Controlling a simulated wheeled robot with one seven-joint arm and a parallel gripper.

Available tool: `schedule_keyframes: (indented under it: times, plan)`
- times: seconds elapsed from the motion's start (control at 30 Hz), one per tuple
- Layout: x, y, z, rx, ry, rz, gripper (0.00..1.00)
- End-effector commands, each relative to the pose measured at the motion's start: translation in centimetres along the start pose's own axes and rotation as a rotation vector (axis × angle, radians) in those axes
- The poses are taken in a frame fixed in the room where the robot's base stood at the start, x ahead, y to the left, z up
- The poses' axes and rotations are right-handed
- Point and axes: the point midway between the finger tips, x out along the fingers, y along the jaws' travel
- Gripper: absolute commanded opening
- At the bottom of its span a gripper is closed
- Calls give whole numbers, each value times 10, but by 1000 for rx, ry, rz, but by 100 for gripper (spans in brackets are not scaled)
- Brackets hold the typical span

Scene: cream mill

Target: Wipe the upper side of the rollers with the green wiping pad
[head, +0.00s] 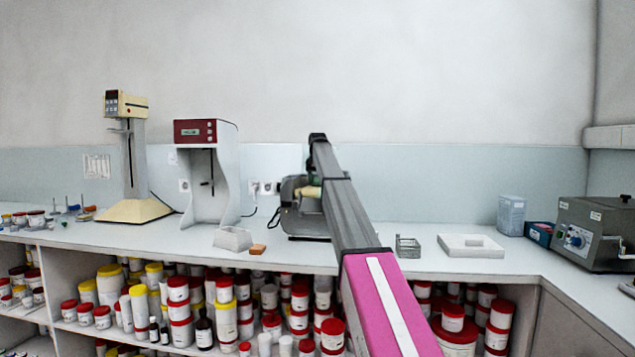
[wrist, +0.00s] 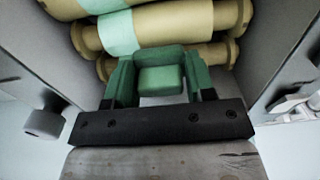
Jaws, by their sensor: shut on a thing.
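The rollers (wrist: 165,25) show at the top of the wrist view as several tan cylinders lying across the picture. Pale mint-green patches cover part of their middles. My gripper (wrist: 160,62) is shut on the green wiping pad (wrist: 160,79), a small block between its green fingers. The pad is close to the nearest roller and overlaps it in the picture; I cannot tell whether they touch. In the head view the grey mill (head: 302,222) stands on the bench with a bit of tan roller showing. My arm hides its right part, and the gripper and pad cannot be made out there.
Grey mill side walls (wrist: 285,50) flank the rollers closely. A white open box (head: 233,239) and an orange-brown block (head: 257,249) lie left of the mill. A wire basket (head: 408,247) and a white tray (head: 470,252) stand to the right. Stands and instruments line the wall.

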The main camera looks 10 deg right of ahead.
Motion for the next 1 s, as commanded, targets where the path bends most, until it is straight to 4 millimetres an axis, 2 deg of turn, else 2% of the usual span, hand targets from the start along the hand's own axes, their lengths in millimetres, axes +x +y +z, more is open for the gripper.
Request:
schedule_keyframes:
  times: [0.13, 0.3, 0.47, 0.73, 1.0]
  plan:
    - [0, 0, -15, 0, 1, 0, 24]
    - [-1, 0, -21, 0, 1, 0, 24]
    - [0, 0, -14, 0, 2, 0, 24]
    - [1, 0, 9, -1, 2, 0, 24]
    - [1, 0, 17, 0, 1, 0, 24]
